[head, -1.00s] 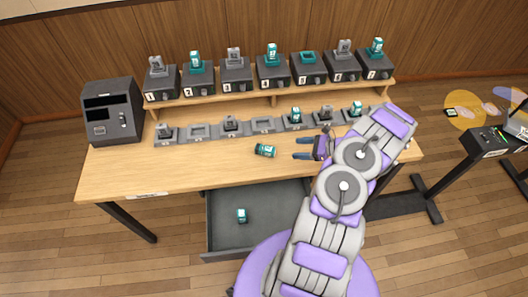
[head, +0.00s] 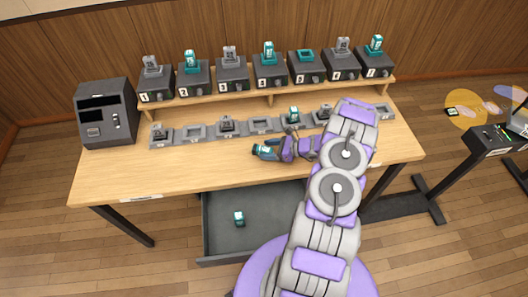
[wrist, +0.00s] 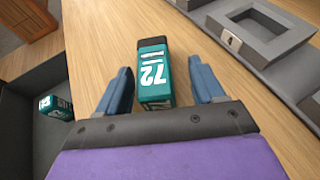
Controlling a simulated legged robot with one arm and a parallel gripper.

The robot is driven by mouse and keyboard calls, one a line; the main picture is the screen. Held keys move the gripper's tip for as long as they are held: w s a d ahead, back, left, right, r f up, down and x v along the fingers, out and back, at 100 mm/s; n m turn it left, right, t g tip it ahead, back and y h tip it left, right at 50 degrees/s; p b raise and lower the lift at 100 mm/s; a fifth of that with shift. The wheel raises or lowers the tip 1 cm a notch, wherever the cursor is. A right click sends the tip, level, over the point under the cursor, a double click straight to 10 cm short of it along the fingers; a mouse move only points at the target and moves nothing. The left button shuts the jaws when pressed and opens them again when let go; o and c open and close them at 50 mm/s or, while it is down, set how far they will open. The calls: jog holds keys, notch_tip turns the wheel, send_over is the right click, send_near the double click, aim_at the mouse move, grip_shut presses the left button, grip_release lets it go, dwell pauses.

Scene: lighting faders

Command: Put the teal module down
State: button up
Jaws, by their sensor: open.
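A teal module (wrist: 154,72) marked 72, with a dark end, lies on its side on the wooden table top. In the wrist view it lies between the two blue fingers of my open gripper (wrist: 164,88), with a gap on each side. In the head view my gripper (head: 268,151) is low at the table's middle, around the module (head: 262,150), and partly hides it. Another teal module (head: 239,218) lies in the open drawer (head: 262,228); it also shows in the wrist view (wrist: 56,107).
A row of grey sockets (head: 194,133) crosses the table behind my gripper, some holding modules. A raised shelf (head: 215,97) behind carries several numbered dark boxes. A dark machine (head: 105,112) stands at the left. The table's left front (head: 160,175) is clear.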

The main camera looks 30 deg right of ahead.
jog(key=shift+w+a, duration=0.2)
jog(key=shift+a, duration=0.15)
jog(key=shift+a+r, duration=0.1)
jog(key=shift+a, duration=0.3)
jog(key=shift+c, duration=0.2)
jog(key=shift+d, duration=0.4)
jog(key=c, duration=0.6)
jog(key=shift+a, duration=0.25)
jog(key=c, duration=0.5)
